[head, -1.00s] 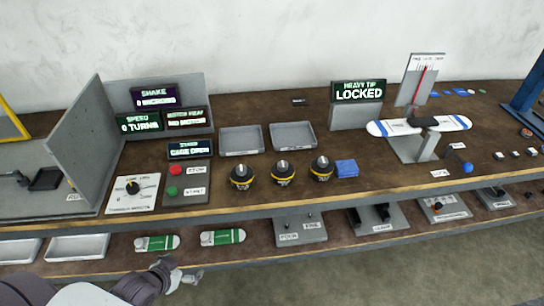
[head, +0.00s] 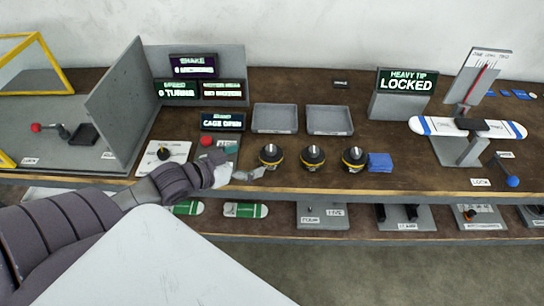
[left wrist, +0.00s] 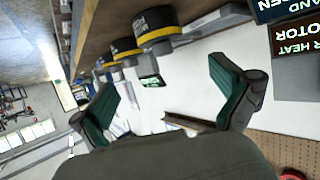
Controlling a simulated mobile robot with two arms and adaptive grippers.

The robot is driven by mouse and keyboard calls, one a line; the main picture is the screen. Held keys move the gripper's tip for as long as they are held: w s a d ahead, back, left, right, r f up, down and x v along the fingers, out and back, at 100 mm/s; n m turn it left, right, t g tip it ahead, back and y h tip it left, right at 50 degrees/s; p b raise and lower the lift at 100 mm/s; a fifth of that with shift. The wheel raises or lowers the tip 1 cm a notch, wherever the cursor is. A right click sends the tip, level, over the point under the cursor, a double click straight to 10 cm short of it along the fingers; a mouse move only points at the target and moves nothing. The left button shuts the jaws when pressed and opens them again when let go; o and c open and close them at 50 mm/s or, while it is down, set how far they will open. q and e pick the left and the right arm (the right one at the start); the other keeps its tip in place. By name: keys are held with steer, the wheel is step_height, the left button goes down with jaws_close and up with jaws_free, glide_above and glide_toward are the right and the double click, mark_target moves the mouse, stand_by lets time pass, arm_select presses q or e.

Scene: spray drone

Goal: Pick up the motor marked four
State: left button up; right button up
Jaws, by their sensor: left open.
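Three black motors with yellow bands and silver tops stand in a row near the front edge of the bench: a left one (head: 271,157), a middle one (head: 312,158) and a right one (head: 354,160). Their numbers are too small to read in the head view. My left gripper (head: 243,164) is open and empty, just left of the left motor and apart from it. In the left wrist view, the nearest motor (left wrist: 156,28) is beyond the open teal-padded fingers (left wrist: 165,78), its label not readable. My right gripper is not in view.
Two grey trays (head: 275,119) (head: 330,121) are behind the motors. The button box is partly behind my gripper. A lower shelf runs below.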

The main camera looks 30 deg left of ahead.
mark_target(267, 152)
arm_select(q)
steer(key=x, duration=0.5)
steer(key=shift+f+p+x, duration=0.15)
steer(key=shift+p+x, duration=0.05)
steer(key=shift+x, duration=1.1)
steer(key=shift+f+p+x, duration=0.1)
steer(key=shift+p+x, duration=0.05)
steer(key=shift+x, duration=1.15)
steer(key=shift+s+a, duration=0.1)
steer(key=shift+a, duration=0.1)
steer(key=c, duration=1.7)
steer(key=shift+r, duration=0.15)
steer(key=shift+c, duration=0.2)
